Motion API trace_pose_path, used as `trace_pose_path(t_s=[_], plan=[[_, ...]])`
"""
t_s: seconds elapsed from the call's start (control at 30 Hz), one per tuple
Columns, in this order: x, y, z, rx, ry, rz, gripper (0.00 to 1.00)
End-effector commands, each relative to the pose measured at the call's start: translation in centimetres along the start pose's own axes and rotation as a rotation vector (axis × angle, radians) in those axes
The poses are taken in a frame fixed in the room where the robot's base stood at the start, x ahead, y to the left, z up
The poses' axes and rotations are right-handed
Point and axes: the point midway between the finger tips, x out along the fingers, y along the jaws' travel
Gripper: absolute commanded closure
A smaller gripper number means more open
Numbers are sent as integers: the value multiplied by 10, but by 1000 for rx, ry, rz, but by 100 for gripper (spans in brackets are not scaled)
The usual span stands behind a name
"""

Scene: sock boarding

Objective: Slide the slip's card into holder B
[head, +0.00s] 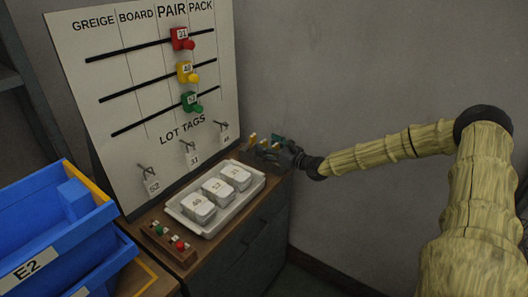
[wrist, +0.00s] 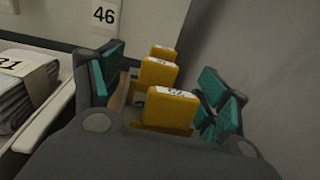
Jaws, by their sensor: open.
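My gripper (head: 274,150) is open at the far right end of the cabinet top. In the wrist view its teal-padded fingers (wrist: 165,100) stand on both sides of a row of yellow blocks. The nearest yellow block (wrist: 171,108) is between or just beyond the fingers, with clear space at its sides. A middle yellow block (wrist: 158,72) and a far yellow block (wrist: 163,53) stand behind it. White labels on their tops are too small to read. I cannot tell which thing is the slip, its card or holder B.
A white tray (head: 177,213) holds banded bundles. A leaning board (head: 70,47) carries red (head: 179,39), yellow (head: 184,72) and green sliders (head: 190,102); numbered tags hang below. A small panel (head: 151,239) and blue bins (head: 35,238) are at left. A wall is close behind.

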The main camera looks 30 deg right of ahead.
Motion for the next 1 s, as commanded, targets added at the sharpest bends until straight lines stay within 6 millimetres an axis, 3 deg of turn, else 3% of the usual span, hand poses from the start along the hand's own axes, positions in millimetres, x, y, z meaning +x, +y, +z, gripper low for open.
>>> trace_pose_path(t_s=[0.17,0.4,0.77,1.0], plan=[[0,0,1,0,0,0,25],[0,0,0,1,0,0,67],[0,0,1,1,0,0,67],[4,3,21,1,-1,5,67]])
